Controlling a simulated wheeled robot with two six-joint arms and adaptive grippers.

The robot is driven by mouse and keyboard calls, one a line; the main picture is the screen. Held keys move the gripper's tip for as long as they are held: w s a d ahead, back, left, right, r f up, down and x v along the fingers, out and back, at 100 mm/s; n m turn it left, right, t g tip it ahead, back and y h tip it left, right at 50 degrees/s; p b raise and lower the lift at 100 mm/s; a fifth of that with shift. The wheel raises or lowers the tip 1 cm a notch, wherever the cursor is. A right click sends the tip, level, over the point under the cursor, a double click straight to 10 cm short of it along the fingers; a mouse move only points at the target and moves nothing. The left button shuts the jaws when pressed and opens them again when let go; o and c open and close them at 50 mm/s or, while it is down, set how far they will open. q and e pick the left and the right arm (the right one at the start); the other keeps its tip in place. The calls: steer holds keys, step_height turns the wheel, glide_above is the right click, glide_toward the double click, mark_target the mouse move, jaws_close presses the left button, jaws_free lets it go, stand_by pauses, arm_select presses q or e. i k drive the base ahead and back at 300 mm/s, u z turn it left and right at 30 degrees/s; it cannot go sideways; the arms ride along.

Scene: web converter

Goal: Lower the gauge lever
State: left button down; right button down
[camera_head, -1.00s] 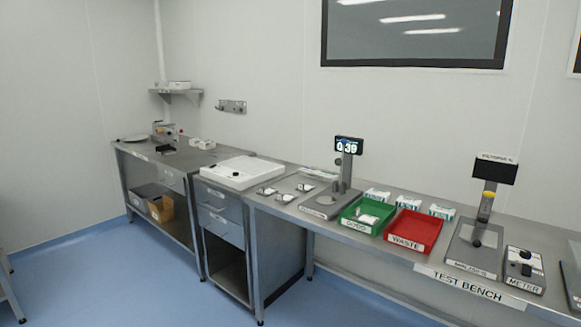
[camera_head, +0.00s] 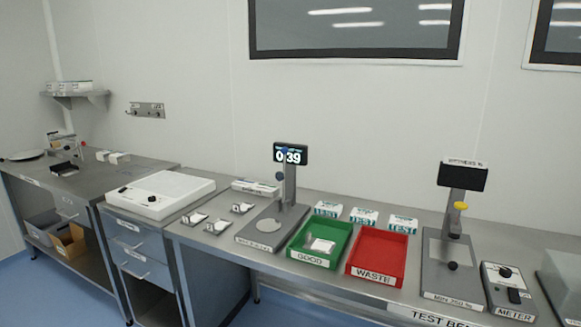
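The gauge (camera_head: 289,189) stands on the bench in the middle of the picture. It has a grey base with a pale round disc, an upright post and a lit display (camera_head: 290,155) that reads about 0.39. A small dark round knob (camera_head: 279,176), which looks like the end of the gauge lever, sits at the left of the post below the display, above the disc. Whether the lever is raised is hard to tell at this size. Neither of my grippers shows in this view.
A green GOOD tray (camera_head: 341,262) holding a small item and a red WASTE tray (camera_head: 405,262) stand right of the gauge. Further right are a tester (camera_head: 427,270) with a dark display and a meter (camera_head: 508,303). Small white packs (camera_head: 194,217) lie left of the gauge.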

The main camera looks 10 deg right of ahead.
mark_target(280, 176)
steer(key=z, duration=0.55)
steer(key=i, duration=1.05)
steer(key=z, duration=0.7)
